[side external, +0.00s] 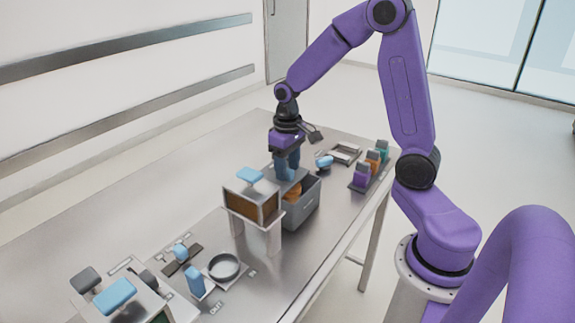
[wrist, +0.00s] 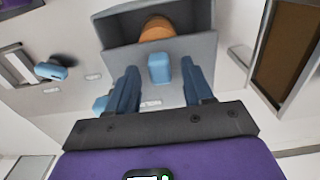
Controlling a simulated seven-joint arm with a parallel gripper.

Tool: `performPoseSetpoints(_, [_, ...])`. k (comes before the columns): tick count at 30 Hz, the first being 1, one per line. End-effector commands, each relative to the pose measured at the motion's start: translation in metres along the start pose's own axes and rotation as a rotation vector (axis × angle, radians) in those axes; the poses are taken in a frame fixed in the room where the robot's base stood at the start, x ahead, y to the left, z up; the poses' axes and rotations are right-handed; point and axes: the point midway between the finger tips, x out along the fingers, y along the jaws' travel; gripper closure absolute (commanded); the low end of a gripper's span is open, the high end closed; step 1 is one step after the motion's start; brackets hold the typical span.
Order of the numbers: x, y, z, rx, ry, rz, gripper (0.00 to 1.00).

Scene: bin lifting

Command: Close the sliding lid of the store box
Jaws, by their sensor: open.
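The store box (side external: 302,208) is a grey, open-topped box near the middle of the table. An orange-brown round thing shows inside it, also in the wrist view (wrist: 157,29). In the wrist view, a grey lid panel (wrist: 112,62) with a blue handle (wrist: 159,68) lies along the box's near side, leaving the opening uncovered. My gripper (side external: 287,172) points down at the box's back edge. Its two blue fingers are open, and in the wrist view (wrist: 160,76) the handle appears between them, with a gap on each side. I cannot tell whether the fingertips reach its height.
A brown-windowed case (side external: 252,204) with a blue top handle stands on legs close beside the store box. A rack of coloured containers (side external: 370,168) and a pale tray (side external: 345,153) stand behind. A round dish (side external: 223,267) and blue items lie at the front left.

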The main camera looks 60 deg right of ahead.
Motion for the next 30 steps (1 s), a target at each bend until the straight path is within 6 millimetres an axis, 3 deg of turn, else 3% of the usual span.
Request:
performPoseSetpoints(2, [0.000, 0.000, 0.000, 0.000, 0.000, 0.000, 0.49])
performPoseSetpoints(6, [0.000, 0.000, 0.000, 0.000, 0.000, 0.000, 0.94])
performPoseSetpoints(7, [0.000, 0.000, 0.000, 0.000, 0.000, 0.000, 1.00])
performPoseSetpoints(13, [-0.001, 0.000, 0.003, 0.000, 0.000, 0.000, 1.00])
performPoseSetpoints(22, [-0.002, 0.000, 0.038, 0.000, 0.001, 0.000, 1.00])
performPoseSetpoints(30, [-0.001, 0.000, 0.047, 0.000, -0.002, 0.000, 1.00])
